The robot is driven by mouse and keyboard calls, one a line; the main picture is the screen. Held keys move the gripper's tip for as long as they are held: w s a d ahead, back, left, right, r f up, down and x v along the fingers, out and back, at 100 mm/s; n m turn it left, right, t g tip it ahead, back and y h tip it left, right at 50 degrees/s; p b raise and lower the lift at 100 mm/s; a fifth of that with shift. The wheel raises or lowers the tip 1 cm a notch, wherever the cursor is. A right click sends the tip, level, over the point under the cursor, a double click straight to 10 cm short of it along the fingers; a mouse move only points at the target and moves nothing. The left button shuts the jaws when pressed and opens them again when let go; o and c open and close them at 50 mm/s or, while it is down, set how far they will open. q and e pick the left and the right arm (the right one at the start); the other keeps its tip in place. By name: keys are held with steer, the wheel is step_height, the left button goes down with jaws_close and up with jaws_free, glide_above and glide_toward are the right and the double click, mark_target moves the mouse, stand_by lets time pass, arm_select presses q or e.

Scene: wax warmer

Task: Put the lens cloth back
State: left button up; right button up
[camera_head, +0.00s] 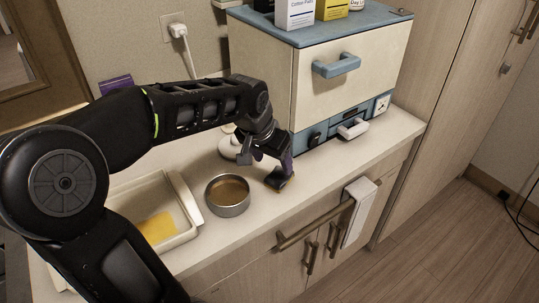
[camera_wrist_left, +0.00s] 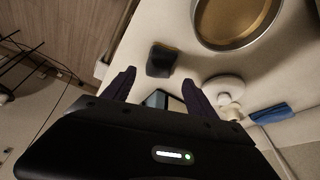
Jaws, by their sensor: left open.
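A small dark pad (camera_head: 275,180) with a yellow-orange edge lies on the counter; it may be the lens cloth, but I cannot tell for sure. It also shows in the left wrist view (camera_wrist_left: 162,60), just beyond my fingertips. A flat yellow piece (camera_head: 158,227) lies in the cream tray (camera_head: 185,204) at the left; it could also be a cloth. My left gripper (camera_head: 272,161) is open, pointing down close above the dark pad. In the wrist view its fingers (camera_wrist_left: 159,79) stand apart with the pad ahead of the gap. My right gripper is not in view.
A round metal tin (camera_head: 228,195) with brown contents stands left of the pad. A white round object (camera_head: 230,148) is behind it. A cream and blue cabinet (camera_head: 335,75) with boxes on top stands at the back. A white towel (camera_head: 359,210) hangs on the front rail.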

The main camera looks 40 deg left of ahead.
arm_select(q)
steer(key=shift+v, duration=1.7)
steer(key=shift+f, duration=0.1)
